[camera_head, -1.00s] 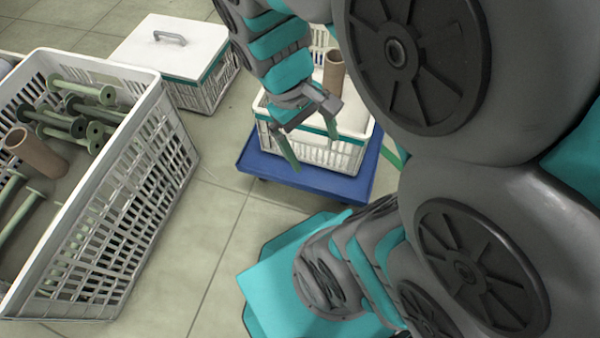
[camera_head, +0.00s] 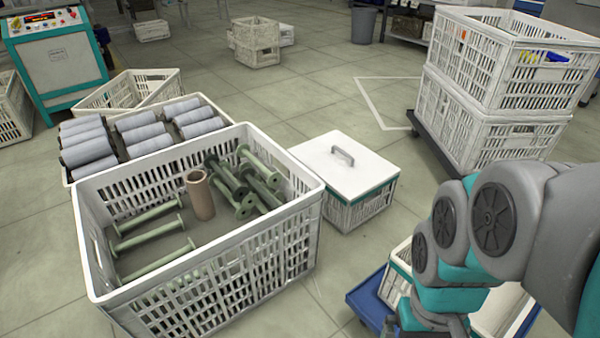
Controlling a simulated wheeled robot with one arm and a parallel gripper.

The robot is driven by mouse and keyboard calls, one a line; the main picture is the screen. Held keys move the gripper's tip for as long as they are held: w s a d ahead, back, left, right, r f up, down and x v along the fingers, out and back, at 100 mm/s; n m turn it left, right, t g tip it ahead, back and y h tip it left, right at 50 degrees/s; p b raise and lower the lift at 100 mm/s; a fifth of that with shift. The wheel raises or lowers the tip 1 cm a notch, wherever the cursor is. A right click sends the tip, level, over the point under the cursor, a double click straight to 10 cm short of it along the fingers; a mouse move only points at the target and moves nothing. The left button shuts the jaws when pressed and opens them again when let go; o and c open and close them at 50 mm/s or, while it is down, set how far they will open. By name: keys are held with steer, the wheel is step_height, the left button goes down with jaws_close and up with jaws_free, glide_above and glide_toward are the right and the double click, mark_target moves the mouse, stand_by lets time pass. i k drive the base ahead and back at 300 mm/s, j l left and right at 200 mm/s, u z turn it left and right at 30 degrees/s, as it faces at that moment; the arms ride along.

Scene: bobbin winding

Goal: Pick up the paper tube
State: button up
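A brown paper tube (camera_head: 200,195) stands upright, slightly tilted, inside the large white slatted crate (camera_head: 235,240). Green flanged bobbins (camera_head: 245,185) lie in the same crate, several to the right of the tube and more to its left (camera_head: 150,222). My arm reaches down at the lower right, over a second white crate on a blue dolly (camera_head: 368,303). My gripper is not visible; the arm runs out at the bottom edge. The second brown tube that stood in the dolly crate is not visible now.
A white lidded box (camera_head: 345,168) with a grey handle stands right of the large crate. A crate of grey wound bobbins (camera_head: 145,130) stands behind it. Stacked white crates (camera_head: 495,95) stand at the right. A teal control cabinet (camera_head: 58,65) is at the upper left.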

mark_target(201, 196)
steer(key=i+j+z, duration=0.1)
steer(key=j, duration=0.35)
steer(key=i+j+z, duration=0.1)
steer(key=j, duration=0.4)
steer(key=i+j+z, duration=0.1)
steer(key=j, duration=0.4)
